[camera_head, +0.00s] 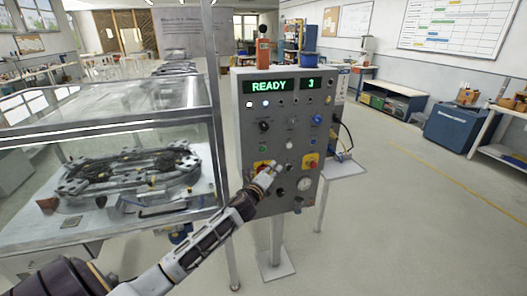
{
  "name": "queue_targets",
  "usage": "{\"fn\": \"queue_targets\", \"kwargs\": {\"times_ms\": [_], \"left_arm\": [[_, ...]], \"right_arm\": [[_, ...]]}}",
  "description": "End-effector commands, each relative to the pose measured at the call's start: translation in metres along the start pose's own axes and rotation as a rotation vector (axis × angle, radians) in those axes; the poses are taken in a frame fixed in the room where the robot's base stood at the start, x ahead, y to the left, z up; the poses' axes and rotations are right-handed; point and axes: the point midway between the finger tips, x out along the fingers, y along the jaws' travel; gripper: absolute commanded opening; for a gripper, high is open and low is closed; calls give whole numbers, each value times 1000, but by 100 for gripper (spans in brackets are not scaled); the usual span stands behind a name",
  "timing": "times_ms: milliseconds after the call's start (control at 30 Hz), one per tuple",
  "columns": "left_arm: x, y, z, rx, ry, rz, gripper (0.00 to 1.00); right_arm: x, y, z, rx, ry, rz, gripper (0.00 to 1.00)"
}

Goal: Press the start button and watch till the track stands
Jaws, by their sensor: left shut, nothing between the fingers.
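A grey control panel (288,110) stands on a post in the middle of the view. The panel carries several knobs, lamps and buttons. One red knob on a yellow plate (310,162) shows at the right. I cannot tell which control is the start button. The ring track (130,170) lies inside a clear case at the left. My right gripper is not in view.
The case's metal post (213,100) stands between the track and the panel. A small shelf (345,168) juts out at the panel's right. A blue cabinet (455,128) and benches stand further right. The floor at the right is clear.

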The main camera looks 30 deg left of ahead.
Motion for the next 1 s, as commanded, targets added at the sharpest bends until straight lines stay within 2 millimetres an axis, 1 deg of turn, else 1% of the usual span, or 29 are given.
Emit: {"fn": "queue_targets", "kwargs": {"times_ms": [200,400,1000], "left_arm": [[0,1,1,166,-5,5,0],[0,2,1,251,-5,6,0],[2,3,3,270,-5,7,0]], "right_arm": [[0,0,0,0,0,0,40],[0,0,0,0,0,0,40],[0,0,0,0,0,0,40]]}}
